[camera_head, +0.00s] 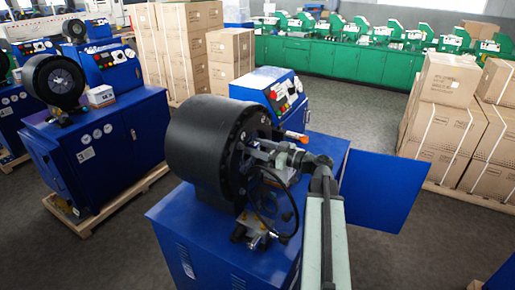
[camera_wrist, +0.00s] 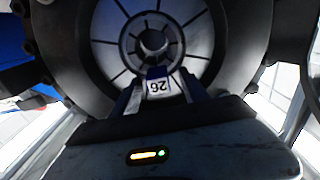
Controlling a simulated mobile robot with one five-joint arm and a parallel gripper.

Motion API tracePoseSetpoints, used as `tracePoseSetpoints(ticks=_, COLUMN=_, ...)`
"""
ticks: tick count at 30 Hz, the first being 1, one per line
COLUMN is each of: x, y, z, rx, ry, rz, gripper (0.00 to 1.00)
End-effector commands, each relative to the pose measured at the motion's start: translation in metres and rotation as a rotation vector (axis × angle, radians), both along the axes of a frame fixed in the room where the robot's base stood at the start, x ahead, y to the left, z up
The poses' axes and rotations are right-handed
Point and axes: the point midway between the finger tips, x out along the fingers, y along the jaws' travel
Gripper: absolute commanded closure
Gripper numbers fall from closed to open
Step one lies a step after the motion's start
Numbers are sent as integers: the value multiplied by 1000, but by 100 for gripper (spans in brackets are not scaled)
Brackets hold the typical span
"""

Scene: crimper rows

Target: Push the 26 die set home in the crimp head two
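The near crimp head (camera_head: 205,150) is a large black drum on a blue machine. Its round face, with radial segments and a central bore, fills the top of the wrist view (camera_wrist: 108,35). In the head view my arm hides most of the face.
A blue control box (camera_head: 272,90) stands behind the head. A blue panel (camera_head: 380,188) sticks out at right. A second crimping machine (camera_head: 100,145) stands on a pallet at left. Cartons (camera_head: 445,80) are stacked at right and at the back. Grey floor lies open beyond the panel.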

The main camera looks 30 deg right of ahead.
Motion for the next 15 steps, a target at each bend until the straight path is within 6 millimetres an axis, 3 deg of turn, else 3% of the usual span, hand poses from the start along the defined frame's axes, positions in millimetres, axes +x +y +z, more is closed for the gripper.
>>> tracePoseSetpoints(ticks=8, x=-7, y=-5, z=-2, rx=-5, ry=4, rz=-2, gripper=47)
tracePoseSetpoints(ticks=15, x=-48, y=-27, z=-2, rx=-1, ry=3, rz=-4, gripper=47)
